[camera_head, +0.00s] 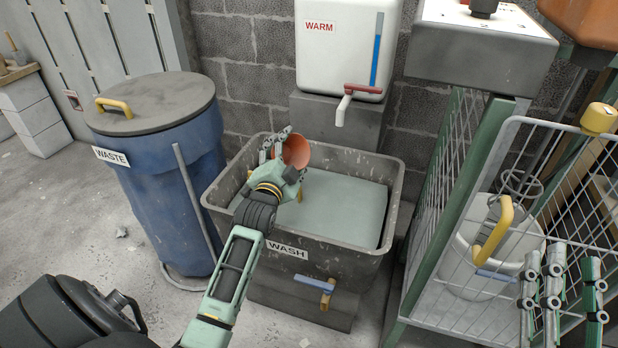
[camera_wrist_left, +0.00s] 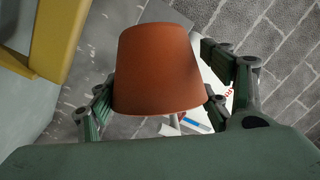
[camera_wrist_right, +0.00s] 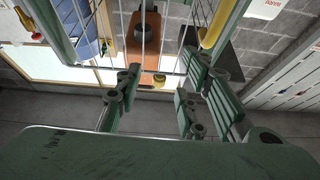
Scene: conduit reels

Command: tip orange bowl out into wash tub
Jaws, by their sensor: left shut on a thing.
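The orange bowl (camera_head: 297,151) is tilted over the left back part of the wash tub (camera_head: 345,262), above its rim. My left gripper (camera_head: 281,146) is shut on the bowl, with fingers on both sides of it in the left wrist view (camera_wrist_left: 160,65). The tub is grey, labelled WASH, and holds a flat pale green surface. I cannot tell whether anything is inside the bowl. My right gripper (camera_head: 566,275) is open and empty at the right, in front of the wire cage; its fingers are apart in the right wrist view (camera_wrist_right: 160,85).
A blue waste bin (camera_head: 150,170) with a grey lid stands left of the tub. A white WARM tank (camera_head: 340,45) with a red-handled tap hangs behind it. A wire cage (camera_head: 530,160) with a white bucket (camera_head: 465,262) stands on the right. A blue-handled drain tap (camera_head: 318,285) sticks out in front.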

